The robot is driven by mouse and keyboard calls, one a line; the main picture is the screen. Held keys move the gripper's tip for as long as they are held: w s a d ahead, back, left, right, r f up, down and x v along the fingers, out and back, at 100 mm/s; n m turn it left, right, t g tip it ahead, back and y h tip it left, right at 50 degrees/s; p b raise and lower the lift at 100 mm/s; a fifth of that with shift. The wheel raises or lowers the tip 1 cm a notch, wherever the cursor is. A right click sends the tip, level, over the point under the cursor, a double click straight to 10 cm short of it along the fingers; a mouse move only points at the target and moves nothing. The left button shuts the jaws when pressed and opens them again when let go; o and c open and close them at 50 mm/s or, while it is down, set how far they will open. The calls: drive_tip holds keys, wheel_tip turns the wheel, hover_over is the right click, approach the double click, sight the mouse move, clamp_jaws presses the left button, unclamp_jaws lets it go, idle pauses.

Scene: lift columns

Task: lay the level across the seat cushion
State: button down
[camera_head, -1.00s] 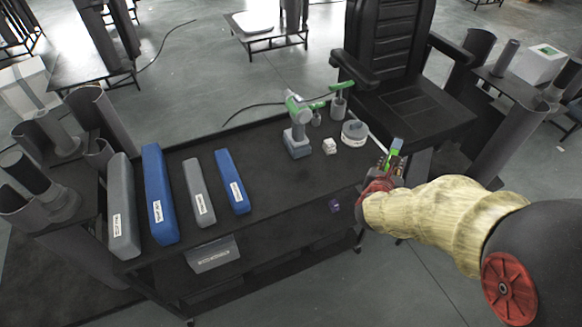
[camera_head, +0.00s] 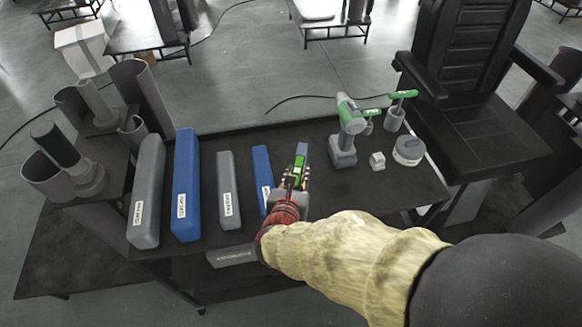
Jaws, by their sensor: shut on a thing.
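My gripper (camera_head: 297,177) is over the black worktable, beside the smaller blue bar. It is shut on a small green piece with a grey-blue end (camera_head: 302,149), which points away from me. This appears to be the level, but the jaws hide much of it. The seat cushion (camera_head: 468,138) is the flat black seat of the chair at the right. It looks bare, and my gripper is well to its left.
On the black table (camera_head: 335,205) stand grey and blue long bars (camera_head: 186,185), a green-grey drill (camera_head: 346,130), a small white block (camera_head: 377,161), a round grey container (camera_head: 408,150) and green-handled tools in cups (camera_head: 394,117). The chair armrest (camera_head: 422,78) rises beside the seat.

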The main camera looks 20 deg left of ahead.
drive_tip(key=b+x, duration=0.1)
drive_tip(key=x, duration=0.2)
drive_tip(key=a+b+x, duration=0.1)
drive_tip(key=x, duration=0.2)
drive_tip(key=b+x, duration=0.1)
drive_tip(key=x, duration=0.3)
drive_tip(key=shift+s+a+f, duration=0.25)
drive_tip(key=shift+s+f, duration=0.05)
drive_tip(key=shift+f, duration=0.1)
drive_tip(key=w+f+b, duration=0.1)
drive_tip(key=f, duration=0.1)
drive_tip(key=w+a+f+b, duration=0.1)
drive_tip(key=w+f, duration=0.1)
drive_tip(key=shift+w+a+f, duration=0.1)
drive_tip(key=shift+w+a, duration=0.05)
drive_tip(key=shift+w, duration=0.1)
drive_tip(key=shift+w+f, duration=0.15)
drive_tip(key=shift+f, duration=0.1)
drive_tip(key=f+b, duration=0.2)
drive_tip(key=f, duration=0.1)
drive_tip(key=shift+w+a+f, duration=0.15)
drive_tip(key=shift+w+f, duration=0.05)
drive_tip(key=shift+f, duration=0.05)
drive_tip(key=shift+r, duration=0.1)
drive_tip(key=c, duration=2)
unclamp_jaws()
drive_tip(key=shift+f, duration=0.25)
drive_tip(key=shift+c, duration=0.2)
drive_tip(key=o, duration=0.5)
drive_tip(key=shift+c, duration=0.2)
